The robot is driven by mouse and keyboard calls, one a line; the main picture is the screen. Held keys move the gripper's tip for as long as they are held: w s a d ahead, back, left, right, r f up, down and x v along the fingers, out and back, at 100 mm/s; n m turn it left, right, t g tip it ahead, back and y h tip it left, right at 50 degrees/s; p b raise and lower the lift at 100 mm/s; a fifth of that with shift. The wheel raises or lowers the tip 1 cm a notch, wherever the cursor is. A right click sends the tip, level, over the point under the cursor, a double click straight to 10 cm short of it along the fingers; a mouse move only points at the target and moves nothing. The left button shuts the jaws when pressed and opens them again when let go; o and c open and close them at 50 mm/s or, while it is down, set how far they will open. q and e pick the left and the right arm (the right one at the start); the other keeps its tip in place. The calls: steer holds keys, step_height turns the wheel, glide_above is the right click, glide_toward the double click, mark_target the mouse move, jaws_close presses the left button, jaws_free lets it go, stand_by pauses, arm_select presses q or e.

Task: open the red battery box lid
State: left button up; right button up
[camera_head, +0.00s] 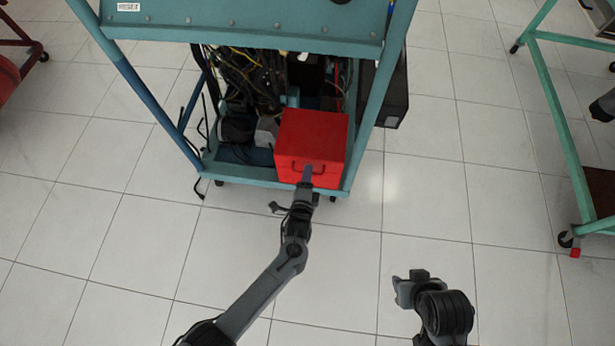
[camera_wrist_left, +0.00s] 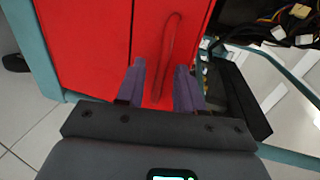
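The red battery box (camera_head: 311,136) sits at the front of the teal trainer frame's lower shelf, and its lid looks shut. Its front handle (camera_head: 288,166) is a thin red bar. My left gripper (camera_head: 307,172) is at the box's front face, by the handle. In the left wrist view the handle (camera_wrist_left: 171,50) runs between the two purple-grey fingers (camera_wrist_left: 160,90), which stand apart with gaps to the handle. Whether a finger touches it is hard to tell. My right gripper (camera_head: 405,288) is low at the right, away from the box; its fingers are unclear.
The teal frame (camera_head: 113,57) has posts on both sides of the box and a broad panel (camera_head: 250,22) above. Wires and engine parts (camera_head: 250,75) lie behind the box. A black case (camera_head: 393,95) stands to its right. The tiled floor in front is clear.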

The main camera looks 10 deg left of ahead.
arm_select(q)
jaws_close()
stand_by(1.4)
